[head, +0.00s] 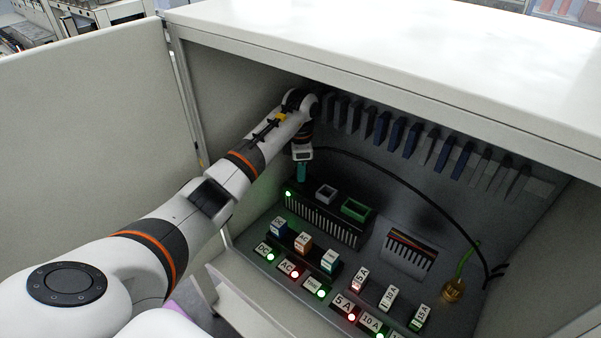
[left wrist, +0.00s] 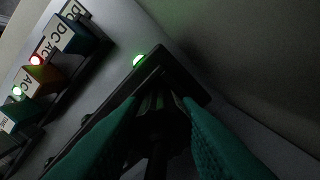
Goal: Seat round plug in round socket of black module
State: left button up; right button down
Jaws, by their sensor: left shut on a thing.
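The black module (head: 322,220) sits at the back left of the cabinet floor, with a lit green lamp at its left end. A white-framed and a green-framed rectangular socket show on its top. My left gripper (head: 301,178) points down at the module's left part, its teal fingers shut on the round plug. In the left wrist view a dark piece, the plug (left wrist: 157,135), shows between the teal fingers, over the dark module (left wrist: 185,78). The round socket is hidden by my gripper. I cannot tell whether the plug touches it. My right gripper is out of view.
A black cable (head: 410,188) arcs from my gripper to the right wall. Coloured blocks (head: 303,243) and labelled lamps stand in front of the module. A brass fitting (head: 453,288) with a green wire is at right. Hanging fins line the back; cabinet walls enclose the arm.

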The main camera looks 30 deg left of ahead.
pick_arm(q)
jog(key=shift+r, duration=0.1)
jog(key=o, duration=1)
jog(key=shift+c, duration=0.2)
notch_tip(320, 180, up, 12)
jog(key=p, duration=0.8)
jog(key=shift+s, duration=0.15)
